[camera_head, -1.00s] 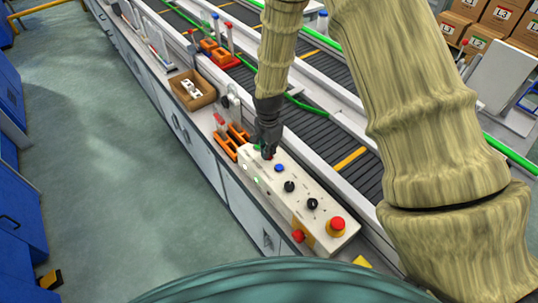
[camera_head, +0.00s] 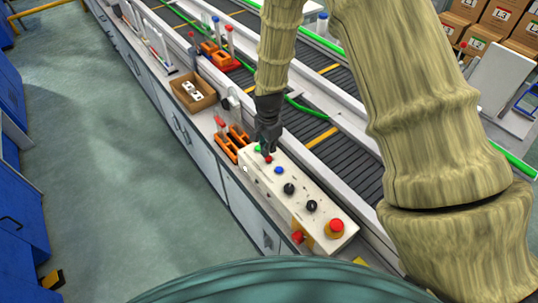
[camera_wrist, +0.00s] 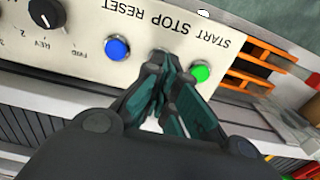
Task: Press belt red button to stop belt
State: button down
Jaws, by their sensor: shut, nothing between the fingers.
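The white control box (camera_head: 315,192) stands beside the belt (camera_head: 345,155) in the head view. Its small red button (camera_head: 268,159) lies between a green button (camera_head: 257,148) and a blue button (camera_head: 279,170). My gripper (camera_head: 266,151) is shut and empty, pointing down at the red button, with its tips just above or beside it; I cannot tell whether they touch. In the wrist view, the fingertips (camera_wrist: 160,57) cover the spot under the STOP label (camera_wrist: 176,24), so the red button is mostly hidden there.
The same box carries black knobs (camera_head: 289,188), a large red knob on yellow (camera_head: 336,226) and another red knob at its side (camera_head: 297,237). Orange racks (camera_head: 230,140) stand close behind the box. A brown tray (camera_head: 193,93) lies farther along. The floor at left is clear.

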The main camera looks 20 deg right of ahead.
aim_at(268, 158)
notch_tip(268, 158, up, 5)
jog(key=p, duration=0.3)
dwell(0.9)
